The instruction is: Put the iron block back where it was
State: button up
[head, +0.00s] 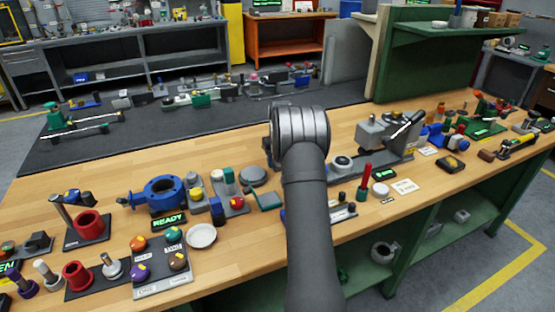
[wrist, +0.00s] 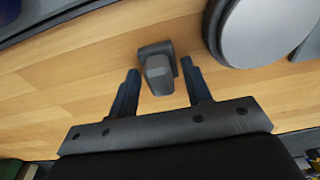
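In the wrist view my gripper (wrist: 160,67) has its two dark fingers spread apart. A small grey block (wrist: 157,75), which looks like the iron block, is in the gap between the fingertips and reaches a little beyond them. A darker grey piece (wrist: 155,48) is right against its far side; I cannot tell whether it is part of the block or a separate support. Neither finger visibly touches the block. In the head view my own arm hides the gripper, and I cannot make out the block there.
A large round grey disc (wrist: 262,28) is close to the right finger in the wrist view. In the head view, a blue valve body (head: 163,193), a white dish (head: 201,236) and a button panel (head: 160,276) are left of my arm. A grey machine (head: 388,138) is to its right.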

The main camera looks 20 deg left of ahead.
jog(key=shift+o, duration=0.9)
notch_tip(320, 180, up, 12)
jog(key=s+d, duration=0.1)
jog(key=shift+r, duration=0.15)
